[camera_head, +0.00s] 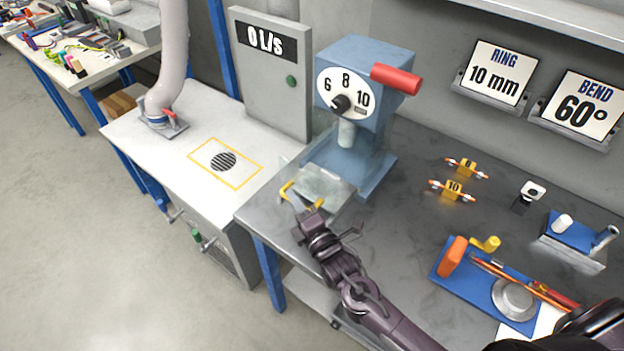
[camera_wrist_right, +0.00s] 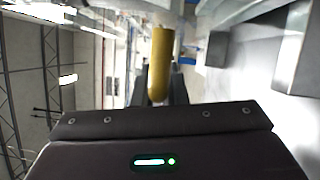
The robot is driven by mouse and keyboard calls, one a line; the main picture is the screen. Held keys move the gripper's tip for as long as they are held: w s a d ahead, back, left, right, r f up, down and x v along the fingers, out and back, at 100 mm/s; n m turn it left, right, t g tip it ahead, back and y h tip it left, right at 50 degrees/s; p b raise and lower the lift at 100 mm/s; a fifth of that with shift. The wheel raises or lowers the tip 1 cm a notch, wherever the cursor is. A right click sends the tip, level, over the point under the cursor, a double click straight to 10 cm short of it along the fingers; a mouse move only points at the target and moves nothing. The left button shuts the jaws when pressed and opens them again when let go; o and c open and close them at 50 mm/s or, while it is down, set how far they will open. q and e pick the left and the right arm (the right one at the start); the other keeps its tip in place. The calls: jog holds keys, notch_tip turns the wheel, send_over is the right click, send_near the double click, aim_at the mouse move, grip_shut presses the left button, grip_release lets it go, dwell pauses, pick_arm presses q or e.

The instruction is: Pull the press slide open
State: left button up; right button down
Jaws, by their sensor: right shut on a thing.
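The blue press (camera_head: 366,85) stands at the back of the grey workbench, with a red lever and a dial marked 6, 8 and 10. Its metal slide (camera_head: 322,186) sits low at the front of the press, with a yellow handle (camera_head: 287,191) on its left side. My right gripper (camera_head: 308,215) is at the handle, its arm coming in from the lower right. In the right wrist view the yellow handle (camera_wrist_right: 161,65) stands between the fingers, and the gripper is shut on it. The fingers hide part of the handle. My left gripper is not in view.
A blue tray (camera_head: 487,284) with tools and a blue block fixture (camera_head: 577,240) stand further right. A white table (camera_head: 190,140) with a grey panel is to the left. The floor at lower left is clear.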

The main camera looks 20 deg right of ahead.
jog(key=shift+s+a, duration=0.65)
jog(key=shift+a, duration=0.1)
jog(key=c, duration=1.5)
grip_release()
jog(key=shift+o, duration=0.2)
jog(key=shift+s+d+f, duration=0.15)
jog(key=shift+s, duration=0.15)
jog(key=b+v, duration=0.1)
jog(key=v, duration=0.6)
jog(key=shift+s, duration=0.1)
